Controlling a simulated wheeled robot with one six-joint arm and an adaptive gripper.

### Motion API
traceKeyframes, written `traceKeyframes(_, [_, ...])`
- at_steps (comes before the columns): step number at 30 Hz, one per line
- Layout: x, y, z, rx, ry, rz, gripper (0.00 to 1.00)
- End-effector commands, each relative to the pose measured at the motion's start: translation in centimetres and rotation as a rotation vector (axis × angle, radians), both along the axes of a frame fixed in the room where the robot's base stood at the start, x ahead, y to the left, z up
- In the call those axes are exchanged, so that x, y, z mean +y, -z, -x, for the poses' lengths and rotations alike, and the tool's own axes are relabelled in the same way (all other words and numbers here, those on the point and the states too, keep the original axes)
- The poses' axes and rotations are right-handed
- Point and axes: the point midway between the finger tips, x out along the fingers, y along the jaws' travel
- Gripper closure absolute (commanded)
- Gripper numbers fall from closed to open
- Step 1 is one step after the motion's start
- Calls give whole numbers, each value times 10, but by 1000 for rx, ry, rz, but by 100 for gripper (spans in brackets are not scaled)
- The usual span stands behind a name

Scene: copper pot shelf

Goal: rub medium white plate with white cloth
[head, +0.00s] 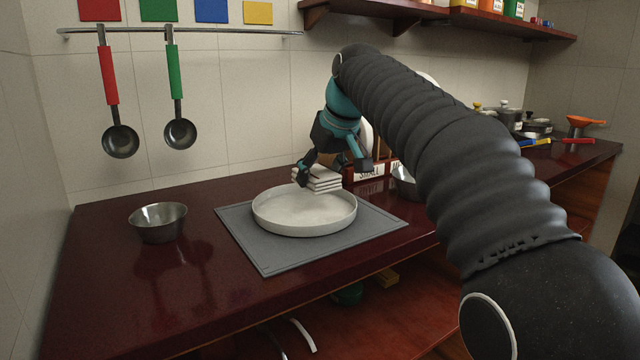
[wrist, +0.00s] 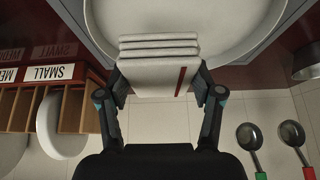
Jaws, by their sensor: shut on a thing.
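A round white plate with a raised rim (head: 305,215) lies on a grey mat (head: 278,262) on the counter; it also shows at the top of the wrist view (wrist: 240,25). My gripper (head: 334,172) is at the plate's back right edge, pointing down. It is shut on a folded white cloth (head: 322,181). In the wrist view the cloth (wrist: 157,72) shows several layers and a red stripe, gripped between the two fingers. The cloth overlaps the plate's rim in both views; I cannot tell whether they touch.
A metal bowl (head: 158,222) stands left of the mat. A wooden rack (wrist: 82,108) labelled SMALL and MEDIUM holds white plates behind the mat. Another metal bowl (head: 404,184) is partly hidden by my arm. Ladles (head: 120,141) hang on the wall. The counter's front left is clear.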

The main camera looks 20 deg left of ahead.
Motion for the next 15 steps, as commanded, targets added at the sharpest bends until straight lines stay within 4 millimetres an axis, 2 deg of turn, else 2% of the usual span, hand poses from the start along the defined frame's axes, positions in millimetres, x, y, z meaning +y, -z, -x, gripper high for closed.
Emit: traceKeyframes(15, [0,-10,0,0,1,-1,62])
